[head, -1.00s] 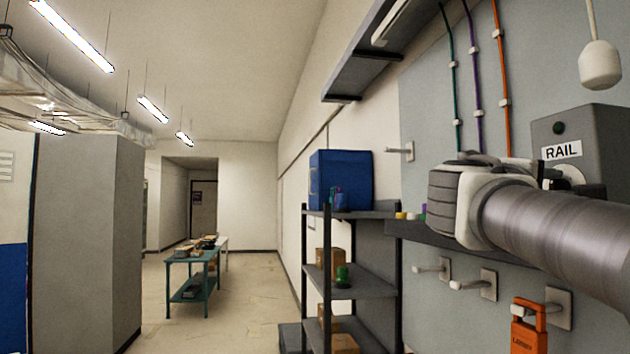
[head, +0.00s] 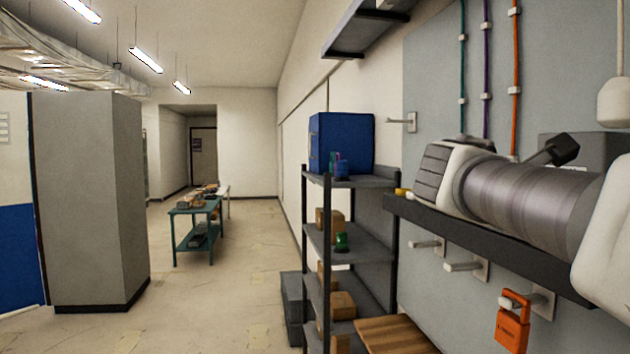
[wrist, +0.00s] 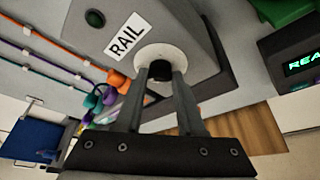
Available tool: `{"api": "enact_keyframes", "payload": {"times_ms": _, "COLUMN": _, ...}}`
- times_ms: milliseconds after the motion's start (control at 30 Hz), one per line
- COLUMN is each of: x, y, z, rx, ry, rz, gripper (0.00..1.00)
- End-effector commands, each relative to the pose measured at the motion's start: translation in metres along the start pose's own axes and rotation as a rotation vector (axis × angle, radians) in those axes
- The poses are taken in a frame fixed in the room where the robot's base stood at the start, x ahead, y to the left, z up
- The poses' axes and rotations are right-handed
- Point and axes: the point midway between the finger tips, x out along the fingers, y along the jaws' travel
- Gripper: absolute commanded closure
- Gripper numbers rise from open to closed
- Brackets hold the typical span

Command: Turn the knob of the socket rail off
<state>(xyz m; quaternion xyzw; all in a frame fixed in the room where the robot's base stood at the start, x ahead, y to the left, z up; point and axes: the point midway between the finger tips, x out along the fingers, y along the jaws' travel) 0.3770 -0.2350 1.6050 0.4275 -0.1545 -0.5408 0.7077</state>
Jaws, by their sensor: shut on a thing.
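The socket rail's grey box (wrist: 185,35) fills the upper middle of the wrist view, with a white RAIL label (wrist: 127,37) and a dark green round button or lamp (wrist: 95,18). A white round plate (wrist: 157,54) on its face carries the black knob (wrist: 158,72). My gripper (wrist: 162,70) is shut on the knob, one finger on each side. The fingers hide part of the knob, and I cannot tell its setting. In the head view only the top of the grey box (head: 612,147) shows behind my arm; the knob is hidden there.
Orange, purple and teal cables (wrist: 60,50) run beside the box. A black display (wrist: 298,62) with green letters is to the right in the wrist view. In the head view, an orange tag (head: 512,325) hangs on a wall hook, and a dark shelf rack (head: 350,235) stands left of my arm.

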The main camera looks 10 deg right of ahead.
Motion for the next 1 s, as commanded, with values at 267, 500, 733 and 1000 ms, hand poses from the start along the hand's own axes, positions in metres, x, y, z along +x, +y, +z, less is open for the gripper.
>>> {"api": "enact_keyframes", "payload": {"times_ms": 267, "x": 0.0, "y": 0.0022, "z": 0.0012, "rx": -0.086, "ry": -0.002, "rz": -0.035, "gripper": 1.0}}
{"api": "enact_keyframes", "payload": {"times_ms": 500, "x": 0.0004, "y": 0.001, "z": 0.0003, "rx": -0.106, "ry": -0.002, "rz": -0.043, "gripper": 1.0}}
{"api": "enact_keyframes", "payload": {"times_ms": 733, "x": 0.0004, "y": 0.0008, "z": 0.0002, "rx": -0.106, "ry": -0.002, "rz": -0.043, "gripper": 1.0}}
{"api": "enact_keyframes", "payload": {"times_ms": 1000, "x": 0.0003, "y": 0.0008, "z": 0.0001, "rx": -0.105, "ry": -0.002, "rz": -0.043, "gripper": 0.32}}
